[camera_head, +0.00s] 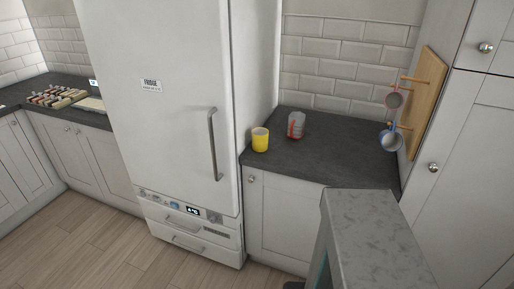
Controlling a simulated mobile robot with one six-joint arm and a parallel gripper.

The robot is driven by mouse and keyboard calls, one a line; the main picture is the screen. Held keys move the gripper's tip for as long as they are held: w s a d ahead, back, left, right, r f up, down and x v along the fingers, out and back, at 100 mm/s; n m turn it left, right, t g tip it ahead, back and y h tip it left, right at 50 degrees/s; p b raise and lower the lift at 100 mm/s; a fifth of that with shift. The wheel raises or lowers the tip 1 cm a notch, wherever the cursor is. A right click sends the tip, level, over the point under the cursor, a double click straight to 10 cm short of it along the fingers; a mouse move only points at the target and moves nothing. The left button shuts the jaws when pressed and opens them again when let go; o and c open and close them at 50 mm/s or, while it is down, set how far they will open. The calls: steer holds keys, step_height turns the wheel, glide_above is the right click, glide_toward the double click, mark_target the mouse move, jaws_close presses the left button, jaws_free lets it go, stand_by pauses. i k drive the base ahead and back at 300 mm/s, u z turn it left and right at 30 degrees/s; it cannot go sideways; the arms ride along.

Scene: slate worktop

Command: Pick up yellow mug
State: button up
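The yellow mug (260,140) stands upright on the dark slate worktop (335,150). It is near the worktop's front left corner, close beside the fridge. Its opening faces up and shows a pale inside. I cannot make out its handle. My gripper is not in view, so where it is relative to the mug does not show.
A grey and red mug (296,125) stands just right of and behind the yellow one. The tall white fridge (165,100) borders the worktop on the left. Two mugs hang from a wooden rack (427,95) at right. The worktop's middle is clear.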

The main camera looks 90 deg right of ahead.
mark_target(258, 138)
steer(key=u, duration=0.15)
steer(key=k, duration=2.25)
steer(key=z, duration=0.85)
steer(key=i, duration=0.6)
steer(key=u, duration=0.2)
